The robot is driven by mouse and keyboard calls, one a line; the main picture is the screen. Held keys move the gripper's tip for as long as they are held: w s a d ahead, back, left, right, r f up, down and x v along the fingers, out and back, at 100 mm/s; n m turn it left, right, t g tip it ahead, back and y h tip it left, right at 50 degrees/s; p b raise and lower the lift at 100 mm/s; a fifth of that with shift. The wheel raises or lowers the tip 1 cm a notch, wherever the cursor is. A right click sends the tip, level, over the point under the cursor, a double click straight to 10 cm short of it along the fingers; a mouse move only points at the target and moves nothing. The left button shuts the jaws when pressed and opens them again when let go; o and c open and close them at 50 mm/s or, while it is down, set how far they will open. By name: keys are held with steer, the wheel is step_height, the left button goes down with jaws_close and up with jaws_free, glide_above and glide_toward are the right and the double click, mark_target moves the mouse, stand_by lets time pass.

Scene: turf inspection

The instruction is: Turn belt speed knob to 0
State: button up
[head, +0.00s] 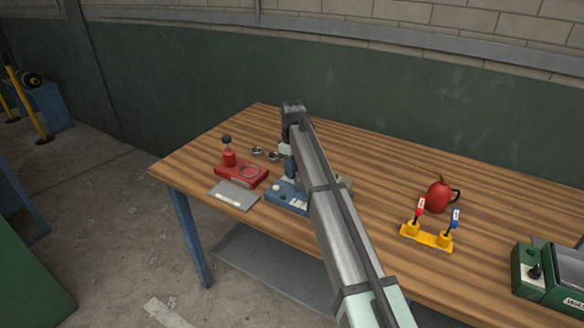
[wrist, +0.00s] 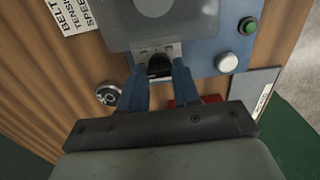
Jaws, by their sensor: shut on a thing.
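A blue machine base (head: 284,197) stands on the wooden bench, mostly behind my arm. The wrist view shows the base (wrist: 205,58) with a white round button and a green one. My gripper (wrist: 158,80) points down at its edge, its two blue fingers shut on a dark knob-like part (wrist: 158,66). This part sits by a grey bracket under a hazy plate (wrist: 145,18). A label (wrist: 76,14) partly reads BELT, TENSION and SPEED. I see no pointer or scale on the dark part, so its setting cannot be told. In the head view my gripper (head: 289,166) is over the base.
A round metal piece (wrist: 108,94) lies left of my fingers. A red device (head: 241,174) and a grey plate (head: 234,195) are left of the base. A red can (head: 438,195), a yellow holder (head: 426,236) and a green machine (head: 540,272) stand right. The bench's back is clear.

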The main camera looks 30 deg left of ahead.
stand_by(0.3)
steer(key=o, duration=0.8)
steer(key=shift+c, duration=0.2)
steer(key=shift+r, duration=0.15)
step_height(320, 180, up, 14)
steer(key=shift+f, duration=0.2)
